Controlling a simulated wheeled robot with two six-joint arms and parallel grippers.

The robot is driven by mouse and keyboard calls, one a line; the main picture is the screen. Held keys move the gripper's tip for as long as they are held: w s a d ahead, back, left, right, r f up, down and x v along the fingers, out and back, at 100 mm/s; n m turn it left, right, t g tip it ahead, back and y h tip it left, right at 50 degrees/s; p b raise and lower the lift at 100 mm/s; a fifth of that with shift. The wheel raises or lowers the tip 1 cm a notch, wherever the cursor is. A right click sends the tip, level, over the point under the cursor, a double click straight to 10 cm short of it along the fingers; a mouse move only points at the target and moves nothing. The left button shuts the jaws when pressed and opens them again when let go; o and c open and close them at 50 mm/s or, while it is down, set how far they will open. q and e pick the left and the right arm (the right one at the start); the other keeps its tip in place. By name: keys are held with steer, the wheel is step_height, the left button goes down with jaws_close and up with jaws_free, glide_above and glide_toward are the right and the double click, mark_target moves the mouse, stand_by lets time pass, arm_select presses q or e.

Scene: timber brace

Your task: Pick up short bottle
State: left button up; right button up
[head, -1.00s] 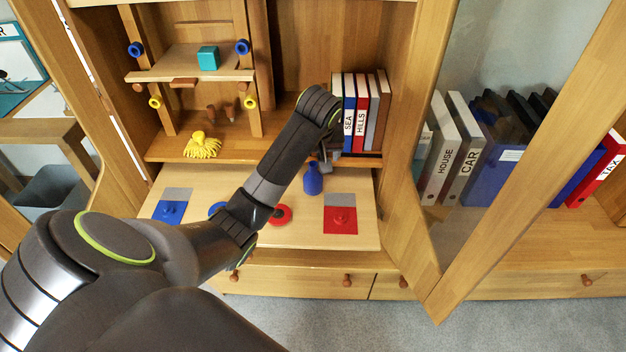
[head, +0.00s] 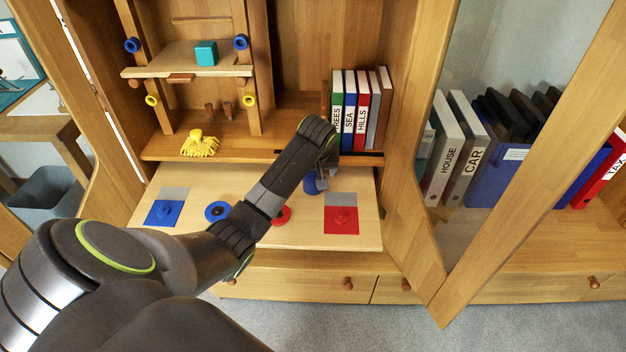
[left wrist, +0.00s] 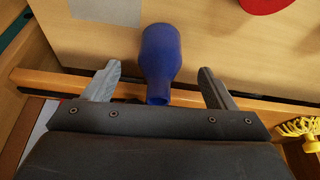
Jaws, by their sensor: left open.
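The short bottle (left wrist: 159,58) is blue with a wide body and a narrower neck. In the left wrist view its neck points toward my left gripper (left wrist: 161,82), whose two grey fingers are spread apart, one on each side of the neck. No contact with the bottle shows. In the head view the bottle (head: 312,184) stands on the pull-out board, partly hidden by my left gripper (head: 326,170). My right gripper is not in view.
The pull-out board (head: 300,232) also holds a blue square (head: 163,213), a red square (head: 341,222) and round blue and red pieces. Upright books (head: 348,110) stand just behind the bottle. A yellow mop-like thing (head: 199,143) lies on the shelf, left.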

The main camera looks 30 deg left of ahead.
mark_target(313, 175)
arm_select(q)
steer(key=b+x, duration=0.1)
steer(key=x, duration=0.4)
steer(key=shift+w+a+r+b, duration=0.15)
steer(key=shift+w+a+b, duration=0.1)
steer(key=shift+b, duration=0.15)
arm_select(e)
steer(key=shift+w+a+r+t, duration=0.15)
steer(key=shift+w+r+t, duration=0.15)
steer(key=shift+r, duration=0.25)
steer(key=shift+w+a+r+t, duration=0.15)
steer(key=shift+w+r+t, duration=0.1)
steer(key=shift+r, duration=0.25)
arm_select(q)
steer(key=c, duration=1.2)
steer(key=shift+r, duration=0.1)
